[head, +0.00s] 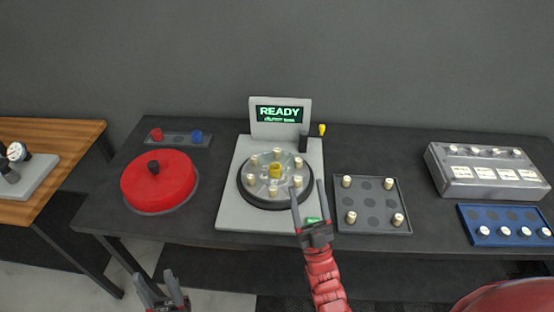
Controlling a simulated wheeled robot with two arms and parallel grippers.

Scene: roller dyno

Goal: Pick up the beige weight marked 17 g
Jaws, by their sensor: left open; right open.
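Several small beige cylinders are in view, but no 17 g marking is legible, so I cannot tell which one bears it. Some stand in the grey tray (373,224): one at its back left (347,181), one at its front left (351,217), one at its back right (389,183) and one at its front right (398,219). Others stand in a ring on the round rotor (262,203). My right gripper (306,187) is open and empty, above the rotor's right edge, left of the grey tray. My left gripper (156,277) is open and empty at the bottom left, in front of the table.
The machine's screen (280,114) reads READY. A red round lid (158,184) with a black knob lies left. A silver box (487,186) and a blue tray (502,240), both holding pale cylinders, are at right. A yellow-tipped tool (322,129) stands behind.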

